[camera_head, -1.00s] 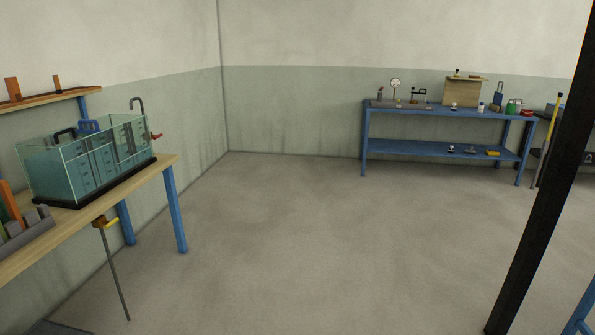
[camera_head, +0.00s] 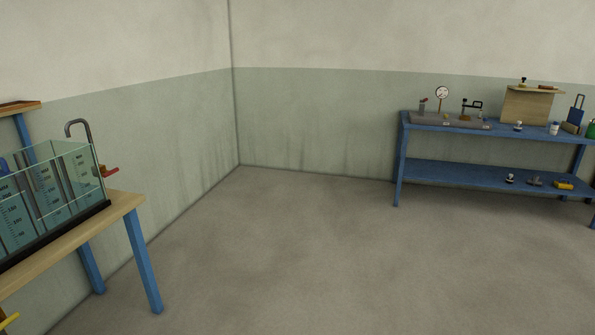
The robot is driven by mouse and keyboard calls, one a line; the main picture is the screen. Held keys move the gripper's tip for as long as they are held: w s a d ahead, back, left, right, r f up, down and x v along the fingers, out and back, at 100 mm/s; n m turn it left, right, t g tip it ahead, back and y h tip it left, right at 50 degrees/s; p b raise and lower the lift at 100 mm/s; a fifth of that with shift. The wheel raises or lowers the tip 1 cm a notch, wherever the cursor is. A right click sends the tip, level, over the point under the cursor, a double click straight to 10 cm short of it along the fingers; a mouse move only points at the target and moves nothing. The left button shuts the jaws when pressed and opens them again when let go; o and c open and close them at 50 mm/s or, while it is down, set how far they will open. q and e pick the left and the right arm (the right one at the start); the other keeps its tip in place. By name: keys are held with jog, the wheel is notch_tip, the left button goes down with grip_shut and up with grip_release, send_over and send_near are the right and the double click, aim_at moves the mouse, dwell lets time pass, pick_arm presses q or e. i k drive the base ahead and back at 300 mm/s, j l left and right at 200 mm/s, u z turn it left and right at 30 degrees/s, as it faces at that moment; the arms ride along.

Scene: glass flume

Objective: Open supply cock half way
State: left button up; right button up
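The glass flume (camera_head: 48,200) stands on a wooden-topped table at the left, partly cut off by the picture's left edge. A grey bent pipe (camera_head: 80,128) rises behind its far right corner. A red handle (camera_head: 109,171) sticks out at the right end of the flume; it looks like a cock lever, but its setting is too small to tell. A yellow handle (camera_head: 8,321) shows at the lower left edge, below the tabletop. Neither of my grippers is in view.
The flume table's blue leg (camera_head: 143,262) stands at its right end. A blue bench (camera_head: 480,177) with a gauge, small tools and a wooden box (camera_head: 527,106) stands against the back wall at right. The floor between is clear.

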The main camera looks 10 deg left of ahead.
aim_at(107, 173)
jog(key=i+u, duration=0.2)
jog(key=i, duration=0.35)
jog(key=i+u, duration=0.2)
jog(key=i, duration=0.4)
jog(key=i+l+u, duration=0.2)
jog(key=i, duration=0.35)
jog(key=i+l+u, duration=0.2)
jog(key=i, duration=0.35)
